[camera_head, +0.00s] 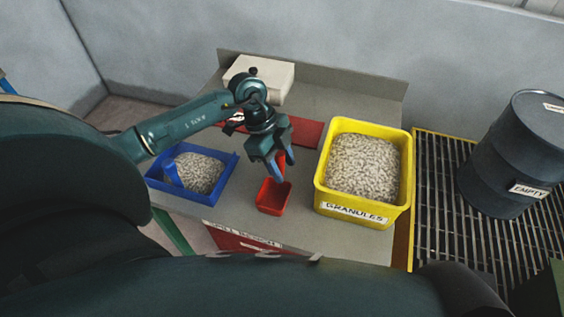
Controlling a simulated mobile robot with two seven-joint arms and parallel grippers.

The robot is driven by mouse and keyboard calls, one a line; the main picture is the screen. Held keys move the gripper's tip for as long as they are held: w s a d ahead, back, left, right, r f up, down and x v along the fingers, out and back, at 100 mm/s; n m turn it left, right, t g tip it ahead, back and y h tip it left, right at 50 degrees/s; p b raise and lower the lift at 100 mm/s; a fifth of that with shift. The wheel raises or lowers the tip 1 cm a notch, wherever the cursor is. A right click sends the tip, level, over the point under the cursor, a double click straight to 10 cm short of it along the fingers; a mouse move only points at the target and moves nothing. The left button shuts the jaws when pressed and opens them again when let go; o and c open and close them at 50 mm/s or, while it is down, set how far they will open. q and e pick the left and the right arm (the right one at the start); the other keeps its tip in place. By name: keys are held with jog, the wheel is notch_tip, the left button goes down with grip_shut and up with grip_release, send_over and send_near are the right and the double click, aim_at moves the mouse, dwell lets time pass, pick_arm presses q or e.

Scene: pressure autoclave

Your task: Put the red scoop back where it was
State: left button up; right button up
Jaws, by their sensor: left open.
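The red scoop (273,198) sits on the grey bench near its front edge, between the blue tray and the yellow bin. My left gripper (284,170) points down at the back of the scoop. Its jaws are open, and the scoop's handle is hard to make out behind the fingers. I cannot tell whether the fingers touch the scoop. A flat red patch (306,131) lies on the bench behind the gripper, partly hidden by my left arm. My right gripper is not in view.
A yellow bin (361,213) labelled GRANULES stands close on the right, full of pale granules. A blue tray (211,198) with granules and a blue scoop (172,173) is on the left. A pale box (272,77) stands behind. A dark drum (512,150) stands on grating at right.

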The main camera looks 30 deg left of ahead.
pick_arm(q)
jog(key=shift+r, duration=0.1)
jog(key=b+v, duration=0.1)
jog(key=v, duration=1.1)
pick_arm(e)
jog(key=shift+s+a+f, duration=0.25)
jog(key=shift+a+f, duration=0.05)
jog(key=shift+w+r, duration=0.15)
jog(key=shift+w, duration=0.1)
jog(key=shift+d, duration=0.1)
